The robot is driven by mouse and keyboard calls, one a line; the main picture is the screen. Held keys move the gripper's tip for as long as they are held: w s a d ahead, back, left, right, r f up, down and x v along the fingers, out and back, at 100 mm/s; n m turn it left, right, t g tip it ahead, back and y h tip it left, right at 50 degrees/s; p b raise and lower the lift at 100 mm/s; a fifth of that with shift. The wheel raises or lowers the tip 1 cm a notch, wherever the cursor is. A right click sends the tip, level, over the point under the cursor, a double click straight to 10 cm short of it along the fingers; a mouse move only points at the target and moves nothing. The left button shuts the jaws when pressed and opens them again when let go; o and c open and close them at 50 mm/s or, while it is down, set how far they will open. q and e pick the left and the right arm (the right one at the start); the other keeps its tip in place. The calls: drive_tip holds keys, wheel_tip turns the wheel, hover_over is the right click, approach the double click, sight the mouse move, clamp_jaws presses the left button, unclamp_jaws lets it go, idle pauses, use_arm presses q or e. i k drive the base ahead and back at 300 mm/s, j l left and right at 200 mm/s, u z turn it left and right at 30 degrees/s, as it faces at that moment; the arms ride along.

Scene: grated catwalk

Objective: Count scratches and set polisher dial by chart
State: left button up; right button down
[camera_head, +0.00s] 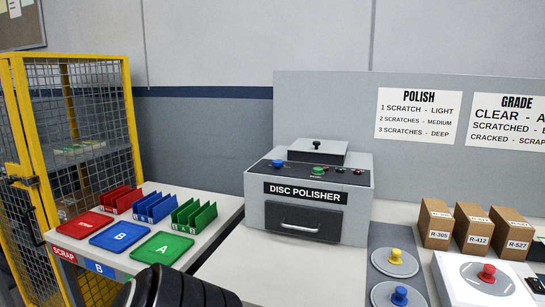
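The grey disc polisher (257,216) stands on the bench in the middle. Its dark top panel has a blue knob (277,164), a green knob (318,171) and small red parts; which is the dial, and its setting, I cannot tell. Its front drawer (301,216) looks shut. The POLISH chart (418,116) on the grey back panel reads 1 scratch light, 2 scratches medium, 3 scratches deep. The GRADE chart (511,120) is cut off at the right edge. I see no disc with countable scratches. Neither gripper is in view.
At left are red, blue and green trays (163,249) with slotted racks (193,215), beside a yellow mesh cage (105,130). At right are brown boxes (474,230), a grey mat (384,240) with yellow and blue knobs, and a white unit (456,283) with a red knob.

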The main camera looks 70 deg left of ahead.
sight(277, 162)
drive_tip(key=k+j+z, duration=0.1)
drive_tip(key=k+j, duration=0.15)
drive_tip(key=k, duration=0.2)
drive_tip(key=k+j, duration=0.2)
drive_tip(key=k, duration=0.25)
drive_tip(key=k+j+z, duration=0.15)
drive_tip(key=k, duration=0.35)
drive_tip(key=j, duration=0.1)
